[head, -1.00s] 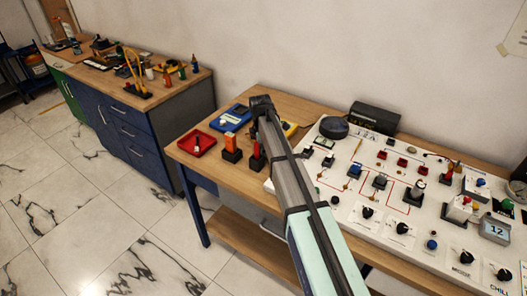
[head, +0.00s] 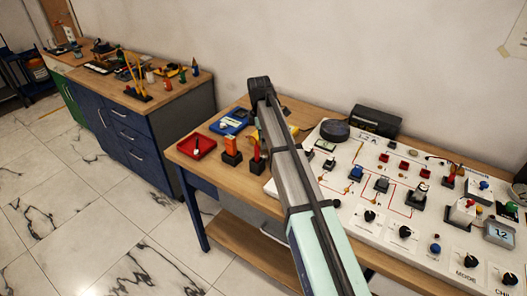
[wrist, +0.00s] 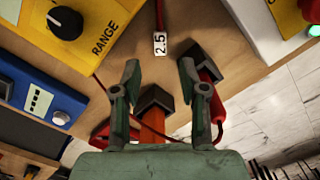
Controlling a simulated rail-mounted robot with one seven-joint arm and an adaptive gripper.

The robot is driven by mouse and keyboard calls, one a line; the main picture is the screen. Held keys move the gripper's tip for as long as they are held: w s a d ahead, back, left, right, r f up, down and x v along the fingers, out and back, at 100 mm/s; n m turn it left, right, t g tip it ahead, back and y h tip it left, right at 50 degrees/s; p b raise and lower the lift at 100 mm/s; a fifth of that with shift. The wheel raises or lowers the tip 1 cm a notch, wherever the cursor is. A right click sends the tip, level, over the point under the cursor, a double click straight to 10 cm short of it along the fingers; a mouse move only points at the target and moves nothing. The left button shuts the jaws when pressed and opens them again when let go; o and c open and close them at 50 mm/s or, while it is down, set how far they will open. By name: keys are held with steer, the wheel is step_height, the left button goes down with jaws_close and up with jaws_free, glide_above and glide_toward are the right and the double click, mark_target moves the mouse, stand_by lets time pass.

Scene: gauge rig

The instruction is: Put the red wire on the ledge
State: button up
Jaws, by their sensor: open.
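In the wrist view a red wire (wrist: 159,14) runs down from the top edge to a white tag marked 2.5 (wrist: 160,43). A thin red cord also loops beside a red probe (wrist: 207,72) in a black holder; whether it is the same wire is unclear. My gripper (wrist: 163,78) is open and empty, its green fingers spread on either side of an orange-handled piece in a black block (wrist: 154,102). The tag lies beyond the fingertips. In the head view my arm hides the gripper. I cannot pick out a distinct ledge; a lower wooden shelf (head: 240,242) shows under the bench.
A red tray (head: 197,148) sits at the bench's left edge. A white control panel (head: 345,205) with several knobs fills the right. The floor left of the bench is clear.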

steer(key=shift+o, duration=0.5)
steer(key=shift+a+r, duration=0.1)
steer(key=shift+r, duration=2.2)
step_height(320, 180, up, 4)
steer(key=r+b, duration=0.1)
steer(key=b, duration=0.2)
glide_above(264, 156)
steer(key=shift+y, duration=0.3)
step_height(264, 156, down, 17)
steer(key=p, duration=0.5)
steer(key=shift+f, duration=0.15)
jaws_close()
